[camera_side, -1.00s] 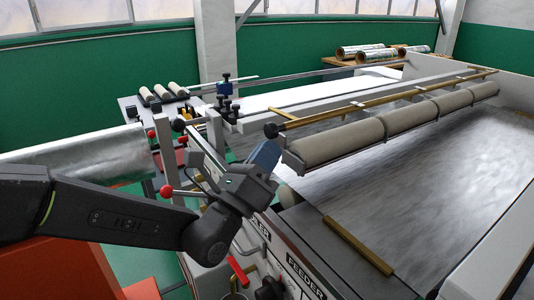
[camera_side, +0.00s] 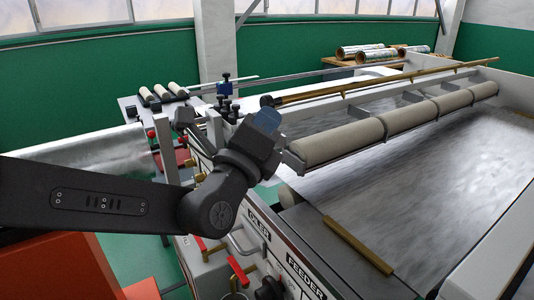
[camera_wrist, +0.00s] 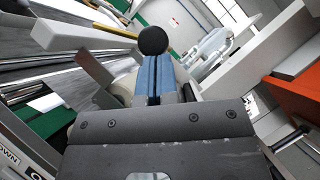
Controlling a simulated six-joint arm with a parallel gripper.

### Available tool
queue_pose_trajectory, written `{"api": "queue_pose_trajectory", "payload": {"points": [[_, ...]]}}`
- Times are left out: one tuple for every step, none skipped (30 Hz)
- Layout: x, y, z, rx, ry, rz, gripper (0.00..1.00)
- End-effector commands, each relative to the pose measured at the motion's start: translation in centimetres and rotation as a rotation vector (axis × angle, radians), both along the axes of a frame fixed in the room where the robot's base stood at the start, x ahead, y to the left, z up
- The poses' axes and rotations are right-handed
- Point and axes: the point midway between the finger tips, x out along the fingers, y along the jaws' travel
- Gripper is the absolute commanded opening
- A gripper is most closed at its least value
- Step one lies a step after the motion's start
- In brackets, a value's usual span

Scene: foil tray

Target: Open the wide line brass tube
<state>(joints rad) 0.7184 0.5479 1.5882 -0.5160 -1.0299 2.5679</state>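The long brass tube (camera_side: 390,79) runs along the top of the machine above the wide rollers. It ends at the left in a black ball knob (camera_side: 266,101). My gripper (camera_side: 268,119) is just below that knob, its blue fingertips pointing up. In the wrist view the knob (camera_wrist: 153,40) sits at the tips of the blue fingers (camera_wrist: 155,72). The fingers lie side by side with only a thin dark line between them. The knob seems to be beyond the tips rather than between them; whether they touch is hard to tell.
Beige rollers (camera_side: 412,119) on a grey frame lie below the tube, over a foil-covered bed (camera_side: 420,175). Red-handled valves (camera_side: 237,265) are on the front panel below my wrist.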

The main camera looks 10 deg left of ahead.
Motion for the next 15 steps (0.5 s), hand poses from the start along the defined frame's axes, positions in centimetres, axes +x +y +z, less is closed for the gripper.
{"api": "queue_pose_trajectory", "payload": {"points": [[0.1, 0.1, 1.0, -0.039, 0.028, -0.001, 0.00], [0.2, 0.2, 1.3, -0.059, 0.049, -0.002, 0.00], [0.3, 0.3, 1.8, -0.085, 0.076, 0.000, 0.00], [0.4, 0.4, 2.1, -0.106, 0.095, -0.001, 0.00], [0.5, 0.5, 2.4, -0.125, 0.116, -0.001, 0.00], [0.6, 0.7, 2.8, -0.152, 0.143, -0.001, 0.00], [0.8, 0.8, 3.2, -0.173, 0.163, -0.001, 0.00], [0.9, 0.9, 3.5, -0.193, 0.184, -0.001, 0.00], [1.1, 1.1, 3.9, -0.220, 0.210, -0.001, 0.00], [1.2, 1.3, 4.2, -0.240, 0.231, -0.001, 0.00], [1.4, 1.4, 4.4, -0.247, 0.240, 0.000, 0.00], [1.6, 1.7, 4.7, -0.243, 0.236, 0.001, 0.00], [1.8, 1.9, 5.0, -0.242, 0.235, 0.001, 0.00], [2.0, 2.0, 5.3, -0.241, 0.235, 0.001, 0.00], [2.2, 2.3, 5.6, -0.240, 0.234, 0.001, 0.00]]}}
